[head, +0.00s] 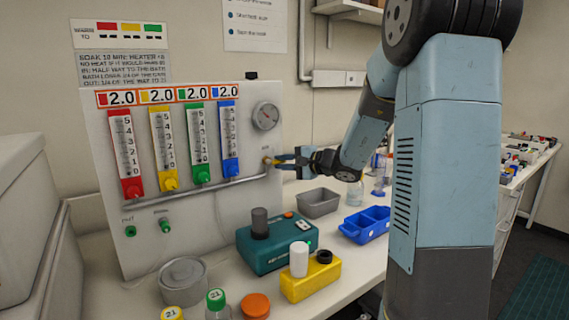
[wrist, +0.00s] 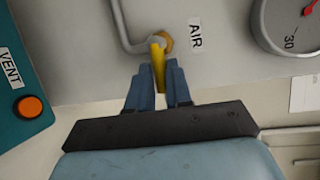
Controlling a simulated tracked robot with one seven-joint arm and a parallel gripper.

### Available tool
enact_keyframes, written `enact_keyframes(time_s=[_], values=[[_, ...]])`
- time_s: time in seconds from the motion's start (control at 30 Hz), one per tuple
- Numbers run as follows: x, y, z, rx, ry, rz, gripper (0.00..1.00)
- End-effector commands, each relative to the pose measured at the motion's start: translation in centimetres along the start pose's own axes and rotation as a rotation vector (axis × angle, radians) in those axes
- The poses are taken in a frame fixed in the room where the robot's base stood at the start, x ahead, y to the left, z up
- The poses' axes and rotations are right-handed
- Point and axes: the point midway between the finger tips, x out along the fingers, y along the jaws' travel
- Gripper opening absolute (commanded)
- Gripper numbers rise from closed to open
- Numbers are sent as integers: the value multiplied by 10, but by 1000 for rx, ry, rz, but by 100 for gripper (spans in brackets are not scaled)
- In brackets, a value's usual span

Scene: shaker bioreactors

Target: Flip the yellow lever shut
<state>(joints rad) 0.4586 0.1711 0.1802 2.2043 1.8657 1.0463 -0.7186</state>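The yellow lever (wrist: 158,66) sits on a pipe valve beside the AIR label in the wrist view. Its handle points from the valve toward my gripper (wrist: 159,70). The two blue fingers stand close on either side of the handle, with only a narrow gap between them, and appear shut on it. In the head view my gripper (head: 288,160) is at the panel's right edge, at the end of the pipe. The lever (head: 270,160) shows there as a small yellow piece, partly covered by the fingers.
A round gauge (head: 265,116) is above the valve on the white panel (head: 100,190). A grey bin (head: 318,203), a blue divided tray (head: 366,225), a teal device (head: 275,247) and a yellow block (head: 311,281) stand on the bench below. In the wrist view an orange VENT button (wrist: 29,107) is at left.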

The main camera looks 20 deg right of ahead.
Motion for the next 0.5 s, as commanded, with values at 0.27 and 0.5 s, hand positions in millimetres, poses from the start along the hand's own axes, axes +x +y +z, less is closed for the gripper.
enact_keyframes(time_s=[0.27, 0.5], values=[[0, 0, 0, 0, 0, 1, 0], [-1, 0, 0, -22, 6, 11, 0]])
